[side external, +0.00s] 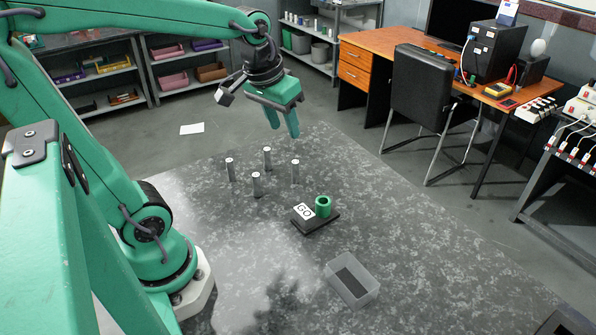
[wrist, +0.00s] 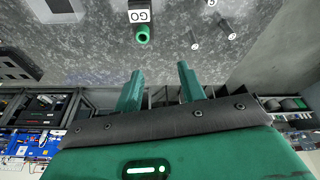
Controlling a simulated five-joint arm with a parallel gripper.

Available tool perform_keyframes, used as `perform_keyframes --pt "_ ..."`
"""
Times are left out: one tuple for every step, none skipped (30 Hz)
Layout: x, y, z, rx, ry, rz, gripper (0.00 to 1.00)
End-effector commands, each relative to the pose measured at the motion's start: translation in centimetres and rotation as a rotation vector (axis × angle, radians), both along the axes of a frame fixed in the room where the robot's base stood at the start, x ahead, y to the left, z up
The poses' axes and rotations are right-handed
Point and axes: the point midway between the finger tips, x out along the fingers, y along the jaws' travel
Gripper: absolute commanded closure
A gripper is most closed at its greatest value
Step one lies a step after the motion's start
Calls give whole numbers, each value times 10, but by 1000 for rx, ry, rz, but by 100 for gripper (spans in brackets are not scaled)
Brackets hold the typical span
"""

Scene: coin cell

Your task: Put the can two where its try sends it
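Several slim grey cans with white, marked tops stand upright in a cluster on the table, among them a left can (side external: 230,170), a back can (side external: 267,158), a right can (side external: 295,171) and a front can (side external: 256,185). Their marks are too small to read, so I cannot tell which is can two. Cans also show at the top right of the wrist view (wrist: 232,36). A dark block marked GO (side external: 315,222) carries a green hollow holder (side external: 323,206), which looks empty. My gripper (side external: 283,131) is open and empty, above and behind the cans; its fingers show in the wrist view (wrist: 160,70).
A clear open bin (side external: 351,281) with a dark strip on its floor sits at the table front. The table (side external: 420,240) is clear to the right. A dark object (side external: 565,322) is at the lower right corner. A desk (side external: 385,42), chair and shelves stand beyond the table.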

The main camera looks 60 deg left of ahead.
Motion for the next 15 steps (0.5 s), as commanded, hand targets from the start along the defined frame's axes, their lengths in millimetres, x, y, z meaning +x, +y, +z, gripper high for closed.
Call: perform_keyframes --pt "-9 -6 3 7 -23 -28 60" --pt "-13 -10 4 11 -36 -43 60" --pt "-20 -14 5 16 -52 -66 60" --pt "-24 -17 6 19 -63 -82 60" --pt "-29 -20 6 23 -75 -97 60" --pt "-35 -23 7 28 -89 -118 60" --pt "-40 -26 7 32 -100 -133 60" --pt "-44 -28 6 35 -111 -148 60" --pt "-49 -31 6 39 -125 -166 60" --pt "-53 -33 6 42 -135 -178 60" --pt "-56 -35 6 45 -144 -191 60" --pt "-60 -37 5 48 -155 -207 60" --pt "-63 -39 5 51 -163 -217 60" --pt "-65 -40 4 53 -169 -225 60" --pt "-68 -41 3 55 -176 -234 60"
